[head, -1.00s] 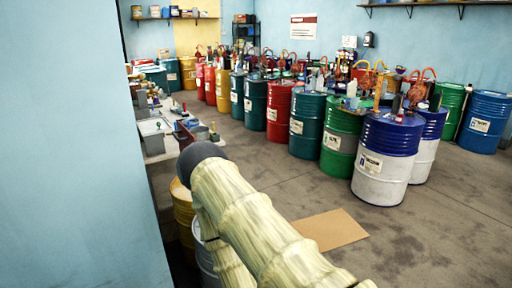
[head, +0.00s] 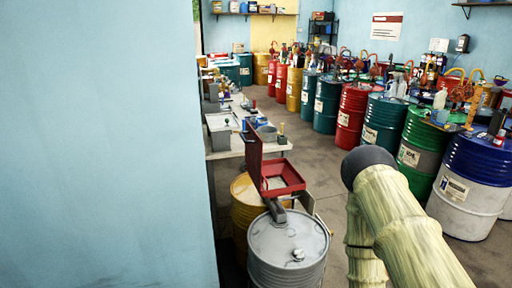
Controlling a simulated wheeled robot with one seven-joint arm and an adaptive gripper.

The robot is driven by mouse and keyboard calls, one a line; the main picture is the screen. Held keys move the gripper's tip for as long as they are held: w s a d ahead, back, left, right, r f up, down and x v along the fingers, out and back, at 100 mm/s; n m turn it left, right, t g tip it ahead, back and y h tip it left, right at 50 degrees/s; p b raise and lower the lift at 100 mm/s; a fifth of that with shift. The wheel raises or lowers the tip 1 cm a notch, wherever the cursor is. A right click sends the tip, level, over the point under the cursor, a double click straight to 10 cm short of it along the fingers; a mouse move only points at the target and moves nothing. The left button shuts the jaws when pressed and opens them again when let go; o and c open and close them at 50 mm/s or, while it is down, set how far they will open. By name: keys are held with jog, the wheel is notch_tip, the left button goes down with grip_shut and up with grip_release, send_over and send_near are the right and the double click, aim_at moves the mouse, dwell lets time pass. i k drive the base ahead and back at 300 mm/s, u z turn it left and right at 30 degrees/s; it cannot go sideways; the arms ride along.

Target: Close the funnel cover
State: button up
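The red square funnel (head: 281,178) sits on top of a yellow drum (head: 247,207), left of my arm. Its red cover (head: 253,155) stands open, roughly upright at the left side of the funnel. The funnel's mouth is uncovered. My arm, in a pale ribbed sleeve with a dark rounded end, rises from the bottom right. It is apart from the funnel in the picture. My gripper is not visible.
A grey drum (head: 288,247) with a small cap stands in front of the yellow one. A blue wall (head: 105,140) fills the left. A cluttered workbench (head: 226,153) lies behind the funnel. Drums line the right; the floor (head: 305,156) between is clear.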

aim_at(254, 145)
jog(key=i, duration=1.3)
jog(key=u, duration=0.05)
